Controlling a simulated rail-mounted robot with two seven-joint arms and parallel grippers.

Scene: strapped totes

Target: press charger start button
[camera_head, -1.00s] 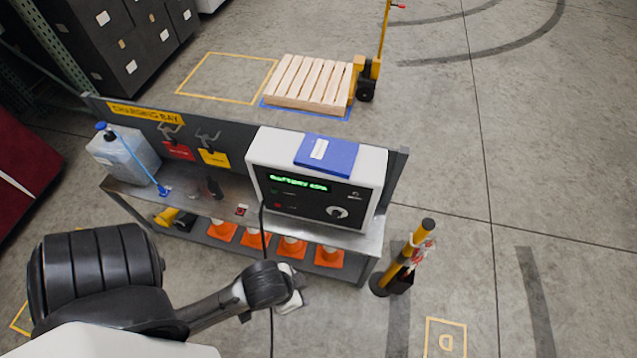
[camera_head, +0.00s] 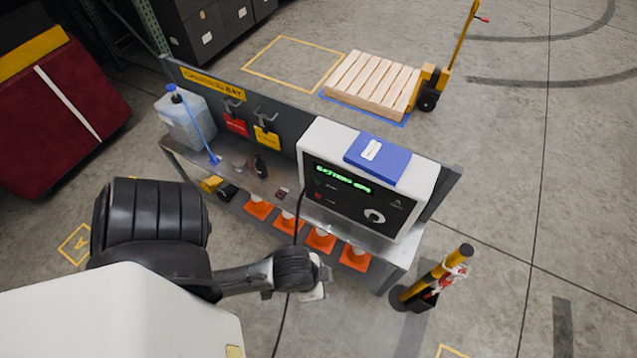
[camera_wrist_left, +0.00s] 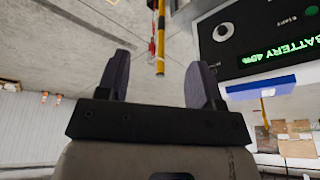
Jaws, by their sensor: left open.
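The charger (camera_head: 424,193) is a white box with a black front panel, standing on the metal bench. Its green display (camera_head: 343,178) reads BATTERY with a percentage. A small dim green button (camera_head: 318,184) sits below the display's left end, above a red one (camera_head: 317,196). A round knob (camera_head: 374,216) is at the panel's lower right. My left gripper (camera_head: 322,281) is in front of the bench, below and apart from the charger. In the left wrist view my left gripper (camera_wrist_left: 160,72) is open and empty, with the upside-down panel (camera_wrist_left: 255,35) at upper right. My right gripper is out of view.
A blue binder-like item (camera_head: 378,158) lies on the charger. A black cable runs down in front of the bench. Orange cones (camera_head: 320,240) stand on the lower shelf. A yellow post (camera_head: 440,274) stands right of the bench. A jug (camera_head: 188,122) sits at the bench's left.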

